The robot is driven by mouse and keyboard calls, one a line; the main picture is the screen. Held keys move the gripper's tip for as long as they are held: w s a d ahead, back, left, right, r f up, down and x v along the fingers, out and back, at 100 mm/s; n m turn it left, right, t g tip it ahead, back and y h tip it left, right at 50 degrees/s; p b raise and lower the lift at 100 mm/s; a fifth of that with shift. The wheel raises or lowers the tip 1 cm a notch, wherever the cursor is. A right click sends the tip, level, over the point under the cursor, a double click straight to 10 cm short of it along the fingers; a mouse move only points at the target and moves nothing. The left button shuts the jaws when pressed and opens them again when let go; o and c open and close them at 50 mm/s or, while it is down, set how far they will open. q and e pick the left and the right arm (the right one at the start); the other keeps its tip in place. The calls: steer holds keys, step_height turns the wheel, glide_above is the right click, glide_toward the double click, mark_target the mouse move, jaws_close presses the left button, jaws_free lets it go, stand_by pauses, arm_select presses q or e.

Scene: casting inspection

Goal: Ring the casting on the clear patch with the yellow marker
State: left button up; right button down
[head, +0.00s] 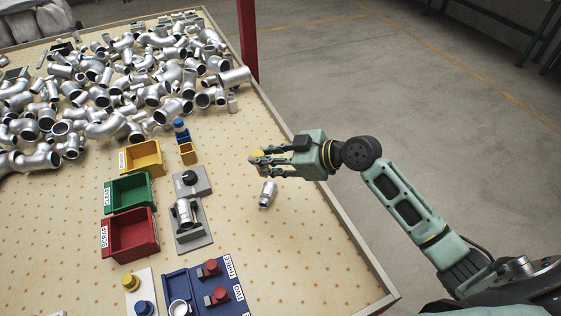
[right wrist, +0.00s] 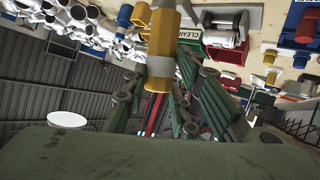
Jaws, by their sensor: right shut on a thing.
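A small silver casting (head: 268,195) lies by itself on the clear patch of the tan, dotted bench, just below my right gripper in the head view. My right gripper (head: 258,163) is shut on the yellow marker (head: 257,155) and holds it above the bench, near the casting. In the right wrist view the yellow marker (right wrist: 160,50) stands out between the fingers (right wrist: 158,95). I cannot tell whether its tip touches anything, and no ring around the casting is visible. My left gripper is out of view.
A heap of silver castings (head: 140,80) covers the far left. Yellow (head: 157,160), green (head: 145,205) and red (head: 140,250) bins stand left. A blue marker (head: 181,126) and a grey fixture (head: 193,240) holding another casting (head: 185,212) are nearby. The bench's right side is bare.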

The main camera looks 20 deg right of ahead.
arm_select(q)
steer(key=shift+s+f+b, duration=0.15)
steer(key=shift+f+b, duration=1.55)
steer(key=shift+b, duration=0.2)
arm_select(e)
step_height(320, 180, down, 6)
steer(key=shift+w+f, duration=0.15)
steer(key=shift+w, duration=0.15)
arm_select(q)
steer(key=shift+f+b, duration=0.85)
steer(key=shift+b, duration=0.05)
arm_select(e)
steer(key=shift+s+f, duration=0.1)
steer(key=shift+f, duration=0.65)
steer(key=shift+r, duration=0.1)
arm_select(q)
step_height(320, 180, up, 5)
steer(key=p, duration=0.4)
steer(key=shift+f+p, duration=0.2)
steer(key=shift+p, duration=0.15)
arm_select(e)
step_height(320, 180, up, 7)
steer(key=shift+d, duration=0.1)
